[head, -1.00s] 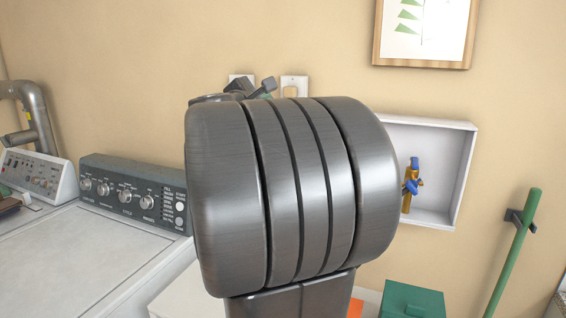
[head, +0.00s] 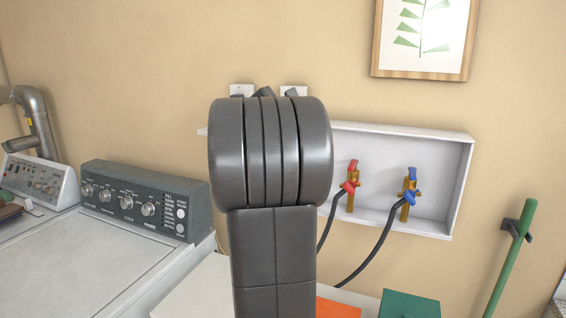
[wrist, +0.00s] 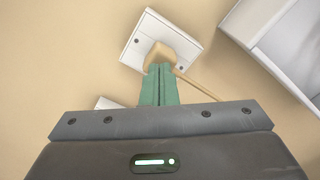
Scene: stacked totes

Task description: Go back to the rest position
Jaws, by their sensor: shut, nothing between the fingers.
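My gripper (wrist: 159,84) shows in the wrist view as two green fingers side by side, shut with nothing between them. Past the fingertips is a white wall plate with a tan plug (wrist: 172,50) and cord on the beige wall. I cannot tell the distance from the fingertips to the plug. In the head view my dark grey arm stands upright in the middle and hides the gripper and part of the wall behind it.
A white recessed valve box (head: 446,135) with red (head: 351,187) and blue (head: 409,190) taps and black hoses is right of my arm. A washer control panel (head: 135,198) is at left. Green (head: 408,304) and orange (head: 338,308) boxes sit low. A green pole (head: 510,258) leans at right.

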